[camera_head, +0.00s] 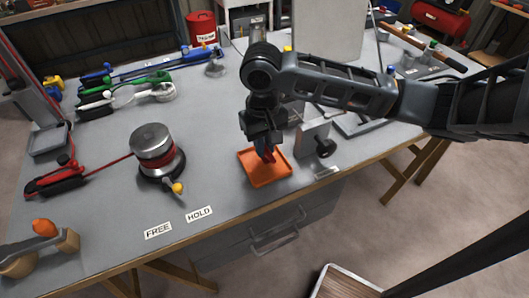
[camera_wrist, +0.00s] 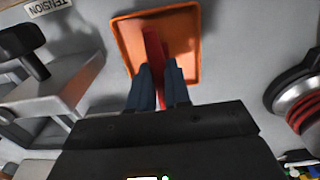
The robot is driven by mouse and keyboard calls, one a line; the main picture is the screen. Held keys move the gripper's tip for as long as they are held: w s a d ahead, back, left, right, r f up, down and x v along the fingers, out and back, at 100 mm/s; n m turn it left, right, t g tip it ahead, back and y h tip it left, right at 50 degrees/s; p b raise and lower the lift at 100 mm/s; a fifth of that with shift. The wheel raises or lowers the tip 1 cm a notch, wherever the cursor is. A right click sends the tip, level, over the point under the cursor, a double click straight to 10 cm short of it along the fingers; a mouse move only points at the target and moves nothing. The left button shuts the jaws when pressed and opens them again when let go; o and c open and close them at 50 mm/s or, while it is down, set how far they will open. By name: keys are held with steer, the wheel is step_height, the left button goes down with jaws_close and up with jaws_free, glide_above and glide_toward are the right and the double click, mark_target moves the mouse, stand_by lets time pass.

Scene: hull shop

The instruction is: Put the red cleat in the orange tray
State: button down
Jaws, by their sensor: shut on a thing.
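The orange tray (camera_head: 252,174) lies flat on the bench near its front edge, and it also shows in the wrist view (camera_wrist: 188,34). My gripper (camera_head: 265,150) points down over the tray. In the wrist view my gripper (camera_wrist: 158,85) is shut on the red cleat (camera_wrist: 153,48), a narrow red piece between the two dark fingers. The red cleat (camera_head: 269,155) also shows in the head view, just below the fingers and over the tray. I cannot tell whether it touches the tray floor. Its upper part is hidden by the fingers.
A winch (camera_head: 155,152) with a red line stands left of the tray. A grey plate with a black knob (camera_head: 325,147) stands close to the right. FREE (camera_head: 158,231) and HOLD (camera_head: 199,214) labels lie at the front edge. Green, blue and white fittings (camera_head: 130,90) lie at back left.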

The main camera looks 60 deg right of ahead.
mark_target(265, 153)
steer(key=shift+f, duration=1.6)
steer(key=shift+f, duration=0.15)
steer(key=c, duration=1.1)
jaws_free()
step_height(265, 153, up, 12)
steer(key=shift+w+a+r, duration=0.1)
steer(key=shift+r, duration=0.05)
